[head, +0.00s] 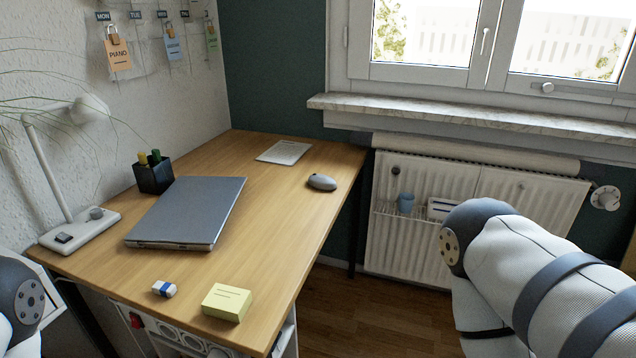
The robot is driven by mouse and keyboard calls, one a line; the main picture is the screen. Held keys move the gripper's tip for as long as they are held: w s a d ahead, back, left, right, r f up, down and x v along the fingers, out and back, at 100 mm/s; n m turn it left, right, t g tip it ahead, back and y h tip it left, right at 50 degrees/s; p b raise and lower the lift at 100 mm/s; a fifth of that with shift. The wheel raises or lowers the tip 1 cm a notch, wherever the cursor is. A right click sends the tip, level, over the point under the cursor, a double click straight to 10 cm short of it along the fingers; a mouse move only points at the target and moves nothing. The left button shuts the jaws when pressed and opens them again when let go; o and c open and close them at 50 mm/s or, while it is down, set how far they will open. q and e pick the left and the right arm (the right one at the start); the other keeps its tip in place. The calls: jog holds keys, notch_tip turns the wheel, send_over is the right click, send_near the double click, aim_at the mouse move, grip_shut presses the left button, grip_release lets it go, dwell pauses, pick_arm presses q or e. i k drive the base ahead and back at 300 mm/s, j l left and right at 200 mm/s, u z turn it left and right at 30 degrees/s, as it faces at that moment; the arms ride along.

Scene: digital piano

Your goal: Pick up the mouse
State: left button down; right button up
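The mouse (321,182) is small, grey and rounded. In the head view it lies on the wooden desk (275,215), near the desk's right edge and towards the back. Nothing touches it and nothing hides it. My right arm shows at the lower right, off the desk, with its gripper out of sight. Only a bit of my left arm shows at the lower left edge, and its gripper is also out of sight.
A closed laptop (188,211) lies left of the mouse, and a white sheet (284,152) lies behind it. A pen cup (154,174), lamp (77,228), eraser (164,289) and yellow note block (227,302) stand around. The desk between mouse and note block is clear. A radiator (470,215) stands right.

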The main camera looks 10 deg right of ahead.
aim_at(322, 182)
jog(key=i+l+u, duration=0.2)
jog(key=l, duration=0.7)
jog(key=i+l+u, duration=0.25)
jog(key=l, duration=0.7)
jog(key=l+u, duration=0.2)
jog(key=l, duration=0.7)
